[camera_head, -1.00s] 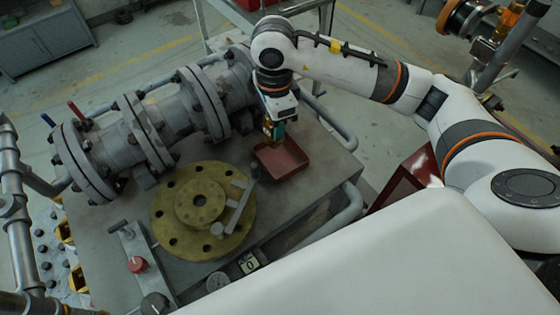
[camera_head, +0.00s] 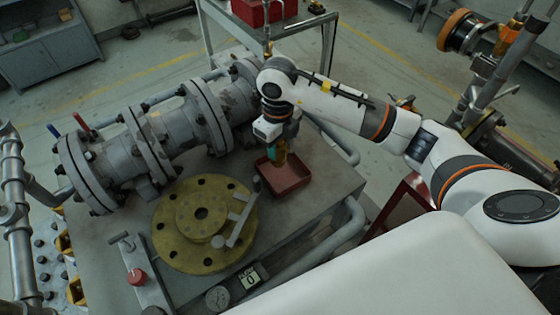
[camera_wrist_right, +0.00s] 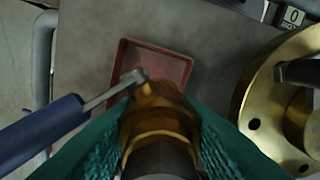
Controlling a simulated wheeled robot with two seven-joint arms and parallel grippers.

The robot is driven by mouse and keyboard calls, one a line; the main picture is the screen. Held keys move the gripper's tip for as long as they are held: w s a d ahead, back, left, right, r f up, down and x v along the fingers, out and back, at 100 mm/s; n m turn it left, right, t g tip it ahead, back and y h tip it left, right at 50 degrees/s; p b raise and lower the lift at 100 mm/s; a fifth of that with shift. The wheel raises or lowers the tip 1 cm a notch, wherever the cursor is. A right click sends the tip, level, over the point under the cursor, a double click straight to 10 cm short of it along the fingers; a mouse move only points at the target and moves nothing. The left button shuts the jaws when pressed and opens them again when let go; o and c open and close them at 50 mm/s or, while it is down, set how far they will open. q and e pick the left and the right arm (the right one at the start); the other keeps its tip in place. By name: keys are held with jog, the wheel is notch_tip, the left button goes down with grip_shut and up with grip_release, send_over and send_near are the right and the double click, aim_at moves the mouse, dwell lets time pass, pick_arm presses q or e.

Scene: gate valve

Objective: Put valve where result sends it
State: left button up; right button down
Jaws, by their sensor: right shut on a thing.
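My right gripper (camera_head: 277,152) is shut on the brass valve (camera_wrist_right: 160,115), which has a blue-handled lever (camera_wrist_right: 45,130) sticking out to the left in the right wrist view. In the head view the valve (camera_head: 281,157) shows only as a small brass patch under the gripper. The valve is over or at the red tray (camera_head: 288,180); I cannot tell whether it touches it. The tray (camera_wrist_right: 180,62) looks empty in the right wrist view. A display reading 0 (camera_head: 250,280) stands at the bench's front edge. My left gripper is not in view.
A yellow round flange fixture (camera_head: 180,245) with a grey clamp arm sits left of the tray. A large grey pipe assembly (camera_head: 170,140) runs along the back of the bench. A red knob (camera_head: 137,277) and a round gauge (camera_head: 218,297) are at the front.

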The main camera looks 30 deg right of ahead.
aim_at(278, 161)
notch_tip(278, 161, down, 6)
jog(key=shift+r+p, duration=0.1)
jog(key=shift+p, duration=0.35)
jog(key=shift+f, duration=0.25)
jog(key=shift+f, duration=0.1)
jog(key=shift+f, duration=0.15)
jog(key=c, duration=0.9)
grip_release()
